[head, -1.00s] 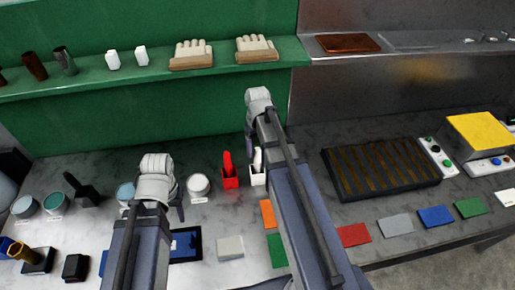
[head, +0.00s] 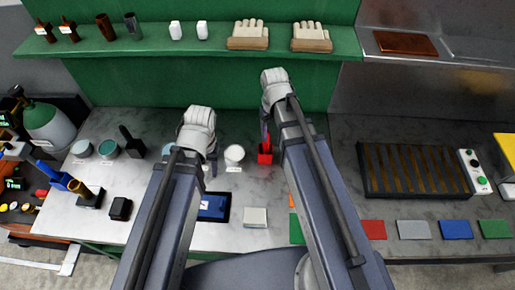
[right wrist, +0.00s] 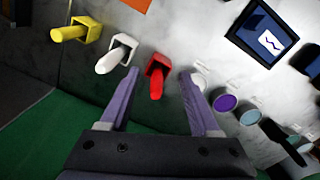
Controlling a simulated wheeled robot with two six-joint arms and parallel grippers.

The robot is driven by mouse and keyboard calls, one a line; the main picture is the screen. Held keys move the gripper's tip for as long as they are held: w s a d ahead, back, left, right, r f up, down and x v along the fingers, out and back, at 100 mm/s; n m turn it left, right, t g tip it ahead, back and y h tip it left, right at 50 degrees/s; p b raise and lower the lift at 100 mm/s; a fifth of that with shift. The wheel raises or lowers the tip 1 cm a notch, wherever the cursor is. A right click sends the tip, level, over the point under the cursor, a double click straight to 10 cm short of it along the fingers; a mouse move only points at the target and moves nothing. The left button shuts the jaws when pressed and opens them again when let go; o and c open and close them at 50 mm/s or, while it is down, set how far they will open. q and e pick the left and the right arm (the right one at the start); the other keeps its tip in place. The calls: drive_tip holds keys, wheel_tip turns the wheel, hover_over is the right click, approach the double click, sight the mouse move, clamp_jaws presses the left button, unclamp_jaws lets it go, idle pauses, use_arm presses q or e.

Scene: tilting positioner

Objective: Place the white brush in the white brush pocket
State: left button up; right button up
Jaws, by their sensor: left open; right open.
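In the right wrist view a white brush (right wrist: 107,63) stands in a white brush pocket (right wrist: 127,41), its handle sticking out. In the head view both are hidden behind my right arm. My right gripper (right wrist: 158,79) is open and empty; the white brush lies just left of its fingers in the wrist view. A red brush (right wrist: 156,84) in a red pocket (right wrist: 158,62) shows between the fingers, apparently beyond them. The right gripper also shows in the head view (head: 265,128), above the red pocket (head: 265,157). My left gripper (head: 211,165) is open and empty above the bench.
A yellow brush (right wrist: 68,33) stands in a yellow pocket beside the white one. A white round pot (head: 234,154) stands left of the red pocket. A slatted black tray (head: 415,170) lies to the right. A green shelf (head: 190,47) runs along the back.

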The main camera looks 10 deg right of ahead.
drive_tip(key=s+a+n, duration=0.1)
drive_tip(key=s+a, duration=0.8)
drive_tip(key=a, duration=0.2)
drive_tip(key=shift+s+a+n+h, duration=0.2)
drive_tip(key=shift+s+n+h, duration=0.2)
